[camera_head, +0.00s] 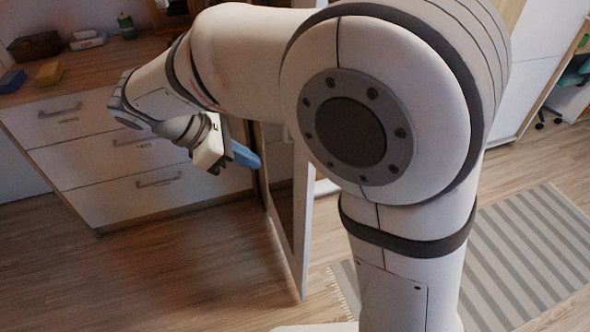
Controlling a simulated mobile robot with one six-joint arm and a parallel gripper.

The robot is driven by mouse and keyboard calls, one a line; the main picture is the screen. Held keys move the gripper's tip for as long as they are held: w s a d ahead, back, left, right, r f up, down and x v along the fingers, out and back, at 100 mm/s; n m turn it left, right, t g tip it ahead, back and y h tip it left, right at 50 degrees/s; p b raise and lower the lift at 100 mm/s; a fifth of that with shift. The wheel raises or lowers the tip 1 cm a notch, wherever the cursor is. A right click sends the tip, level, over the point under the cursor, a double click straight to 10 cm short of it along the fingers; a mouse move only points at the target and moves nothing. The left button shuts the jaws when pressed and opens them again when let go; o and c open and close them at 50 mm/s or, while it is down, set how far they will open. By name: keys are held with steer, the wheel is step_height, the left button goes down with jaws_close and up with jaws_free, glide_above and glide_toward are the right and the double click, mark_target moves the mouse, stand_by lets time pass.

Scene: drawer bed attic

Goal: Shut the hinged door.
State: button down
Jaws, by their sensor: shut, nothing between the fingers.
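The hinged door (301,235) stands open, its white edge turned toward me and a darker panel on its left face. Its lower corner reaches out over the wooden floor. My gripper (247,157) has blue fingers, which are shut and empty. It is to the left of the door, near the door's panel side; I cannot tell whether it touches the door. My own arm hides the upper part of the door and most of the cabinet opening behind it.
A white drawer unit (95,183) with a wooden top stands at left, its drawers closed. A striped rug (530,250) lies at right. The floor at lower left is clear.

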steer(key=w+d+f+n+b, duration=0.1)
steer(key=w+d+f+b, duration=0.2)
steer(key=d+f, duration=0.4)
steer(key=shift+d+f, duration=0.2)
steer(key=shift+d, duration=0.75)
